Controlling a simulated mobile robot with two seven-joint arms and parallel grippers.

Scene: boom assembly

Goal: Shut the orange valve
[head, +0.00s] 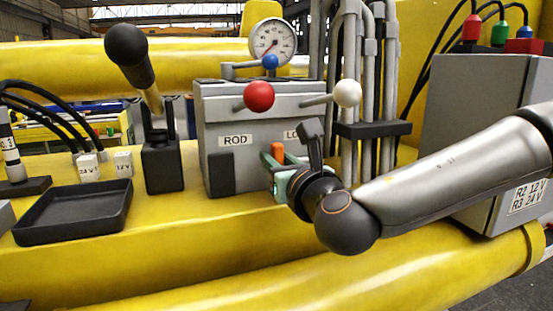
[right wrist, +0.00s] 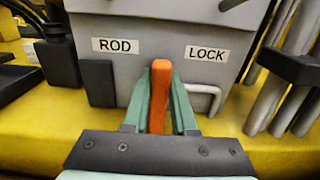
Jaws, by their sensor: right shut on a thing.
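The orange valve handle (head: 277,151) is at the lower front of the grey valve box (head: 215,110), below the LOCK label. In the right wrist view the handle (right wrist: 160,90) stands upright, its lower end hidden by my gripper. My right gripper (head: 272,166) is shut on it, with the green fingers (right wrist: 160,112) on either side of the handle. The ROD label (right wrist: 115,46) is left of the handle and the LOCK label (right wrist: 207,53) is right of it. My left gripper is not in view.
Red (head: 259,96), white (head: 347,93) and blue (head: 270,62) knobbed levers sit on the box. A black-knobbed lever (head: 128,45) and an empty black tray (head: 75,212) are to the left. Grey pipes (head: 378,70) stand close on the right, before a grey cabinet (head: 455,95).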

